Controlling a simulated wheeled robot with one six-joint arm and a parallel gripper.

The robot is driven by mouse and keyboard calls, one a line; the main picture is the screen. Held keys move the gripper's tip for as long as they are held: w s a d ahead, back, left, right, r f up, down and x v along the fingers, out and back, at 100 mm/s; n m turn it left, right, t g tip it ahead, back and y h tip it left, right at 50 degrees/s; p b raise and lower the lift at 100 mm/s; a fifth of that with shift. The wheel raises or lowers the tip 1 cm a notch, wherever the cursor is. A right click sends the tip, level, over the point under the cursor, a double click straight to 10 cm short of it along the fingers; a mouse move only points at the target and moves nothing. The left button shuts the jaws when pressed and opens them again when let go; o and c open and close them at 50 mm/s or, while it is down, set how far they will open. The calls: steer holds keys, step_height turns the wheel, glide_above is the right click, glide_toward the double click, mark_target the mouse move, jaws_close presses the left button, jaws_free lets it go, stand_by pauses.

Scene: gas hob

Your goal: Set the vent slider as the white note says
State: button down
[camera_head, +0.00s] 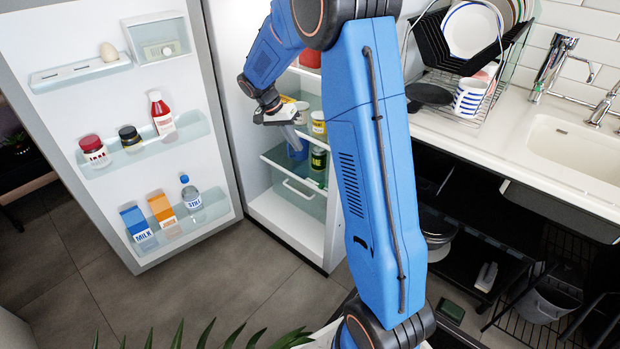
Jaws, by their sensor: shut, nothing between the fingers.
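The refrigerator (288,213) stands open, its door (105,105) swung out to the left. My gripper (296,144) is at the front of the fridge opening, pointing down and to the right. I cannot make out a vent slider or a white note. My blue arm crosses the middle of the view and hides the right part of the fridge interior.
A green can (318,158) stands inside. The counter with sink (575,145) is right.

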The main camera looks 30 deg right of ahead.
mark_target(322, 185)
steer(key=w+d+f+m+g+h, duration=0.1)
steer(key=w+d+f+m, duration=0.1)
steer(key=w+f, duration=0.8)
step_height(322, 185, down, 4)
steer(key=shift+d+f+m+g+h, duration=0.2)
steer(key=shift+m+g+h, duration=0.1)
steer(key=shift+m, duration=0.4)
steer(key=shift+f, duration=0.1)
steer(key=x, duration=0.3)
steer(key=s+x, duration=0.1)
steer(key=x, duration=0.3)
steer(key=s+r+x, duration=0.1)
steer(key=x, duration=0.2)
steer(key=shift+s+d+f, duration=0.1)
steer(key=shift+d+f, duration=0.25)
steer(key=shift+s+d, duration=0.3)
steer(key=shift+s, duration=0.4)
steer(key=shift+s+d, duration=0.25)
steer(key=shift+s, duration=0.5)
steer(key=shift+s+d, duration=0.25)
steer(key=shift+s, duration=0.45)
